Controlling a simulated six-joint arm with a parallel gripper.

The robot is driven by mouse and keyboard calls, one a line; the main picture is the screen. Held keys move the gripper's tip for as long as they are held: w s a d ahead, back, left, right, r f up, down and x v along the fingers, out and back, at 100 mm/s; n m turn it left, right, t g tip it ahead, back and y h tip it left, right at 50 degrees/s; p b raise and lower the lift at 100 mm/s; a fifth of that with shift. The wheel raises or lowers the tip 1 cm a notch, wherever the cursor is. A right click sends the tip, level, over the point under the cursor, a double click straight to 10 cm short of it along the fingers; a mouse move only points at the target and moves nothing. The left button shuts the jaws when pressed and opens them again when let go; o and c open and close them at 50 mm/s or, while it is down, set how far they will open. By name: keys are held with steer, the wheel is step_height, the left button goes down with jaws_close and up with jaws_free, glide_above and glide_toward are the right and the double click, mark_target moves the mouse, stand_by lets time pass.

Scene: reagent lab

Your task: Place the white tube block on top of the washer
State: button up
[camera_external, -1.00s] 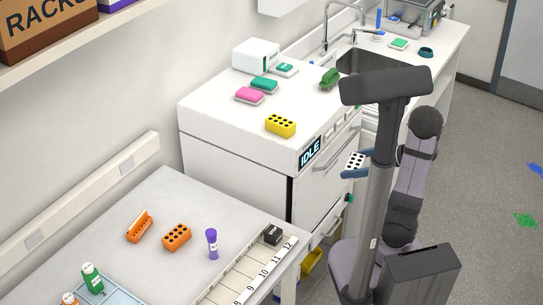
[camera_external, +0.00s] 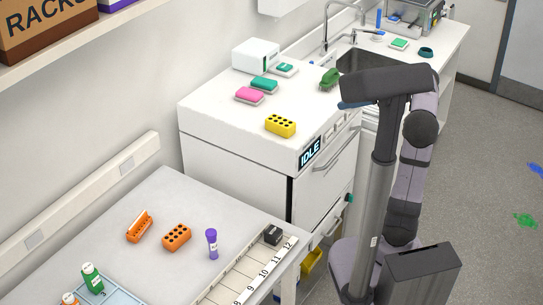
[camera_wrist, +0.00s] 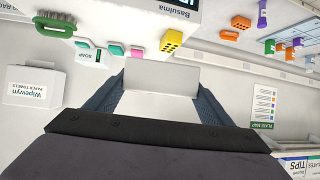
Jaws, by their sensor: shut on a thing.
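The white tube block (camera_wrist: 160,78) is between the two blue fingers of my gripper (camera_wrist: 155,88) in the wrist view, and the gripper is shut on it. In the external view only a blue bit of my gripper (camera_external: 350,105) shows beside my dark arm parts, near the washer's right edge. The block is hidden there. The washer (camera_external: 235,155) is the white machine with an IDLE display on its front. Its flat top (camera_external: 215,107) is at about the height of the visible finger.
The front left of the top is clear. A sink (camera_external: 375,61) lies behind.

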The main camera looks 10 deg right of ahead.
steer(key=w+a+p, duration=0.1)
steer(key=w+a, duration=0.2)
steer(key=w, duration=0.4)
steer(key=w+a, duration=0.4)
steer(key=w, duration=0.2)
steer(key=m+t+h, duration=0.1)
glide_above(286, 114)
step_height(286, 114, down, 4)
steer(key=shift+w+f, duration=0.1)
steer(key=shift+f, duration=5.5)
steer(key=shift+f, duration=0.1)
steer(key=o, duration=1)
steer(key=shift+f, duration=0.1)
steer(key=shift+c, duration=0.2)
